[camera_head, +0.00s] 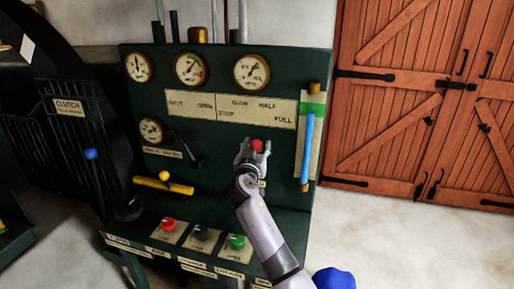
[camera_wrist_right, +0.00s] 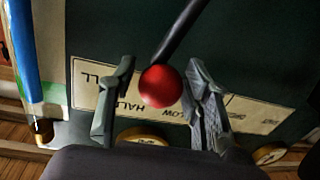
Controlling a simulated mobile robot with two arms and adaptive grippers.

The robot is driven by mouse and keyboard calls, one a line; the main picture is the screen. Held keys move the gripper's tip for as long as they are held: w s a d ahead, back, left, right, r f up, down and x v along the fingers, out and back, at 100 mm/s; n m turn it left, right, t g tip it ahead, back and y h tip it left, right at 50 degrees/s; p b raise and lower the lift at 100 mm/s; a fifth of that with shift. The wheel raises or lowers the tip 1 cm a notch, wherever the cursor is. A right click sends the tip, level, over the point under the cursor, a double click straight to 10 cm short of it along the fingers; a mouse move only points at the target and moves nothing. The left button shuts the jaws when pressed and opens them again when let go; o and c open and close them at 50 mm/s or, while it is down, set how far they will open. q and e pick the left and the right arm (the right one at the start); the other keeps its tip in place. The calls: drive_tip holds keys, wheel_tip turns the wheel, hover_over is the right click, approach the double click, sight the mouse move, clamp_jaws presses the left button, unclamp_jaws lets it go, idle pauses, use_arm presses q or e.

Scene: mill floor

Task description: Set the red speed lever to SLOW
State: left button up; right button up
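The red speed lever's round knob (camera_head: 257,145) shows at the middle of the green panel, below the label plate with SLOW, HALF, STOP and FULL (camera_head: 256,108). In the right wrist view the red knob (camera_wrist_right: 160,87) sits between the fingers of my right gripper (camera_wrist_right: 160,100), closer to the right-hand finger. A gap shows on its left side. The dark lever rod runs up and right from the knob. My right gripper (camera_head: 249,152) is open around the knob. The lever's exact setting cannot be told. My left gripper is not in view.
A blue upright tube gauge (camera_head: 308,145) stands right of the lever. A dark lever (camera_head: 188,150) and a yellow handle (camera_head: 163,182) are to the left. Red, black and green knobs (camera_head: 237,242) line the ledge below. Open floor lies to the right.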

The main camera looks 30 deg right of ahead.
clamp_jaws()
idle(0.3)
drive_tip(key=w+a+n+b, duration=0.2)
drive_tip(key=w+a+n, duration=0.2)
drive_tip(key=w+n, duration=0.1)
drive_tip(key=shift+a+g, duration=0.15)
drive_tip(key=shift+g, duration=0.15)
drive_tip(key=shift+o, duration=1.6)
unclamp_jaws()
drive_tip(key=shift+s, duration=0.1)
